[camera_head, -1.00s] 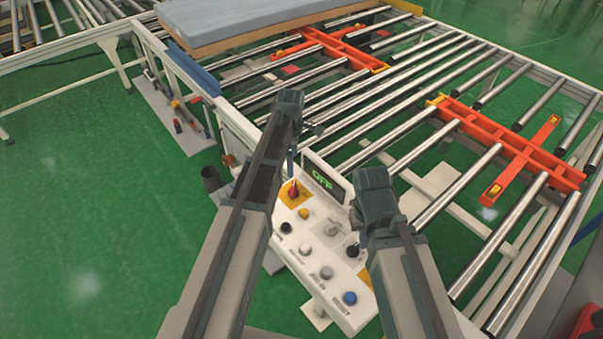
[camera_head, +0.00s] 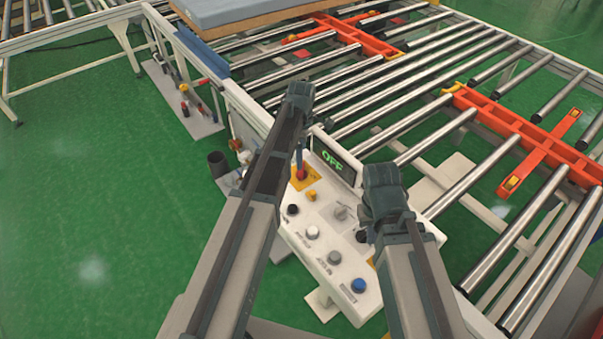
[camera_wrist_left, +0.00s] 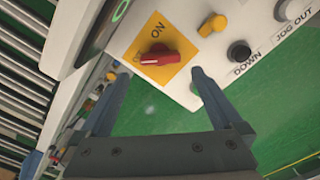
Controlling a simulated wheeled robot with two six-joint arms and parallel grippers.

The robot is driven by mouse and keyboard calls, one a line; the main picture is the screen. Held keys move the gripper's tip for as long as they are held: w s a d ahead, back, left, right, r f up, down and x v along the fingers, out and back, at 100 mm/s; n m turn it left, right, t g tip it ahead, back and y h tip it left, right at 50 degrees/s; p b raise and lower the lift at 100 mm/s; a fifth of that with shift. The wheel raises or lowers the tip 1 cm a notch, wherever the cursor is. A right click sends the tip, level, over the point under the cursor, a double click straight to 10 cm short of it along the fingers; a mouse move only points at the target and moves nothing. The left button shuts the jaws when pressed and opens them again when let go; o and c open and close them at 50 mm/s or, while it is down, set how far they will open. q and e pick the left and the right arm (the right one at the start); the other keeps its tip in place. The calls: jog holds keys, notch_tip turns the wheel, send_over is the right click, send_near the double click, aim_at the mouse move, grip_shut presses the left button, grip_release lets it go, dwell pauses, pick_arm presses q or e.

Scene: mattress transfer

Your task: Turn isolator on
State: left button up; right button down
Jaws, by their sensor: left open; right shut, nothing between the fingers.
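The isolator is a red rotary knob (camera_wrist_left: 163,58) on a yellow plate (camera_wrist_left: 170,30). In the left wrist view its white-marked end points left, by the partly hidden OFF label, and ON is printed above. In the head view the yellow plate (camera_head: 311,181) lies on the white control panel (camera_head: 318,228), and the display (camera_head: 332,161) reads OFF in green. My left gripper (camera_wrist_left: 158,76) is open, its fingertips apart on either side just below the knob, not visibly touching it. My right gripper (camera_head: 373,224) is shut and empty over the panel's right side, partly hidden by its own wrist.
The roller conveyor (camera_head: 440,110) with orange frames lies behind the panel. A blue-grey mattress (camera_head: 250,10) lies at the back. Green floor is open at left.

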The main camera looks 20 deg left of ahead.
pick_arm(q)
notch_tip(320, 180, down, 7)
jog(key=b, duration=0.5)
jog(key=shift+r+b, duration=0.1)
jog(key=shift+b, duration=0.25)
pick_arm(e)
notch_tip(320, 180, down, 7)
jog(key=shift+r, duration=0.15)
pick_arm(q)
jog(key=shift+r, duration=0.1)
jog(key=shift+c, duration=0.2)
jog(key=c, duration=1.1)
